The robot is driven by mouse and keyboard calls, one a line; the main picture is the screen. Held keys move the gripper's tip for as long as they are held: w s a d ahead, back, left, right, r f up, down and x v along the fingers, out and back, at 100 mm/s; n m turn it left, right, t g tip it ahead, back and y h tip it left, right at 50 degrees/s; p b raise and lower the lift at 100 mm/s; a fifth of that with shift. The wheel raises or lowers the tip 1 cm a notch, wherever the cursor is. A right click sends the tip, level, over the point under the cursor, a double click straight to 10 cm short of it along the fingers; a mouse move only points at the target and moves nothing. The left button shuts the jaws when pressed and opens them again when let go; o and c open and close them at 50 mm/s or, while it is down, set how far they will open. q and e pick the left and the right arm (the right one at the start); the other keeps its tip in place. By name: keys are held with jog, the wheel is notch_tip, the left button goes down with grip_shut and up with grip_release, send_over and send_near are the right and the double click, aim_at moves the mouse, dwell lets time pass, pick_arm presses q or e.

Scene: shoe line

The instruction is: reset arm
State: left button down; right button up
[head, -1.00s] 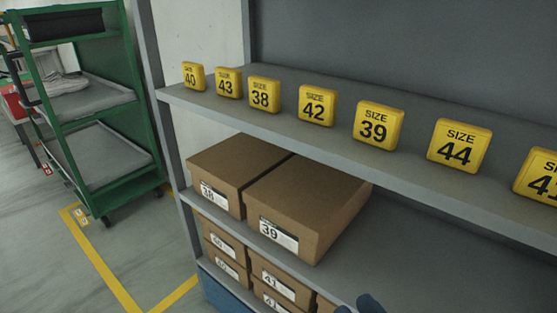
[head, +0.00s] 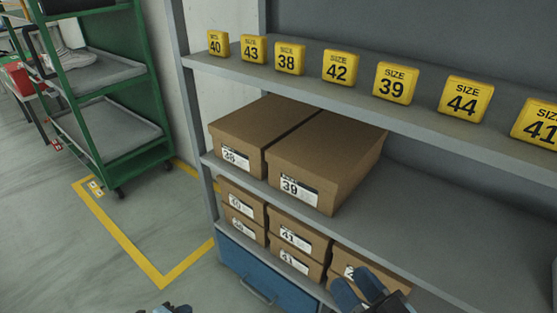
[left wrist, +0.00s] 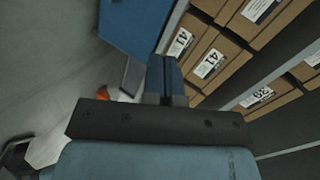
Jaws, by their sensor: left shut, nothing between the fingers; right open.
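My left gripper (head: 165,308) barely shows at the bottom edge of the head view, over the floor in front of the shelf. In the left wrist view its blue fingers (left wrist: 162,75) are together with nothing between them. My right gripper (head: 362,285) is at the bottom of the head view, in front of the lower shoe boxes. Its blue fingers are apart and I see nothing held between them.
The grey shelf (head: 440,225) holds yellow size signs above, large boxes 38 (head: 235,137) and 39 (head: 325,160), and stacked smaller boxes below. A blue drawer (head: 262,280) sits underneath. A green cart (head: 158,95) stands left. Floor between is clear.

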pick_arm(q)
jog(key=s+d+r+n+t+h, duration=0.1)
jog(key=s+d+r+n, duration=0.4)
jog(key=r, duration=0.7)
jog(key=s+d+r+n+t+h, duration=0.1)
jog(key=s+d+r+n, duration=0.35)
jog(key=r, duration=0.85)
jog(key=s+d+r+n+t+h, duration=0.1)
jog(key=s+d+r+n, duration=0.35)
jog(key=r, duration=0.75)
notch_tip(320, 180, up, 5)
jog(key=d+n+t+y, duration=0.1)
jog(key=d+n+t, duration=0.1)
jog(key=n+t, duration=0.3)
jog(key=s+a+r+n+g+y+p, duration=0.1)
jog(key=s+a+r+g+y+p, duration=0.2)
jog(key=p, duration=3.6)
jog(key=a+r+g+y, duration=0.3)
jog(key=a+r+g, duration=0.1)
jog(key=a, duration=0.1)
jog(key=shift+s+r, duration=0.2)
jog(key=shift+s, duration=0.2)
pick_arm(e)
jog(key=s+d+r+g+h, duration=0.4)
jog(key=d+r+g+h, duration=0.2)
jog(key=d+r, duration=0.1)
jog(key=shift+d+r, duration=0.35)
jog(key=shift+d, duration=0.2)
